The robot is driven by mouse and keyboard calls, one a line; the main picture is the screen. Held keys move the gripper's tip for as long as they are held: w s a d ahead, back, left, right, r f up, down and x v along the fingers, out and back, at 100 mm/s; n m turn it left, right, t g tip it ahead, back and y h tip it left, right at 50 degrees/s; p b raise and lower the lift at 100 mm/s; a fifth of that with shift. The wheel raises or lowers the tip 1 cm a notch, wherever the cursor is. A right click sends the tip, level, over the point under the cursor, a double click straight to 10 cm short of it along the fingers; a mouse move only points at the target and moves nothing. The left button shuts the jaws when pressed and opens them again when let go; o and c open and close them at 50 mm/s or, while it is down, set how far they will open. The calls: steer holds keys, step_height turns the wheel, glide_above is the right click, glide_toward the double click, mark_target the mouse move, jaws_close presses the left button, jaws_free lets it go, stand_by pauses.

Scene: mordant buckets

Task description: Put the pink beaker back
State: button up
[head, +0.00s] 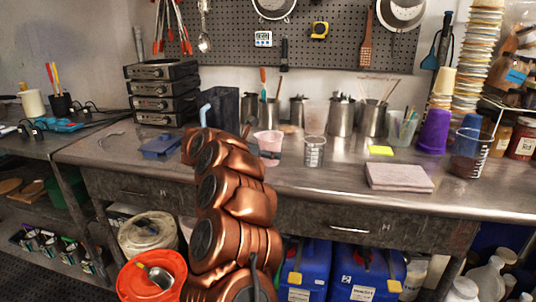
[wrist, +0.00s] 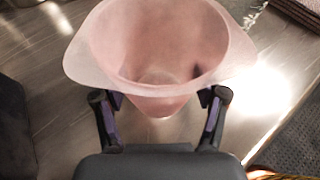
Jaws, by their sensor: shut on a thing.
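The pink beaker (head: 268,141) is a translucent cup with a wide flared rim, over the steel workbench behind my copper-coloured arm. It fills the upper middle of the wrist view (wrist: 160,65), with its mouth open and no contents visible. My gripper (wrist: 162,98) is shut on the beaker, one finger on each side of its lower body. In the head view my arm partly hides the gripper and the beaker's lower part. I cannot tell whether the beaker's base touches the bench.
A clear glass beaker (head: 314,150) stands just right of the pink one. Metal canisters (head: 341,116) with tools stand behind it. A blue box (head: 161,147) is to the left.

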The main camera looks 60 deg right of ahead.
steer(key=shift+f, duration=0.2)
steer(key=shift+f+b, duration=0.2)
steer(key=shift+b, duration=0.1)
steer(key=o, duration=1.3)
steer(key=shift+r, duration=0.15)
steer(key=shift+r+p, duration=0.2)
steer(key=shift+p, duration=0.2)
steer(key=b+v, duration=0.1)
steer(key=v, duration=1.1)
steer(key=shift+w, duration=0.1)
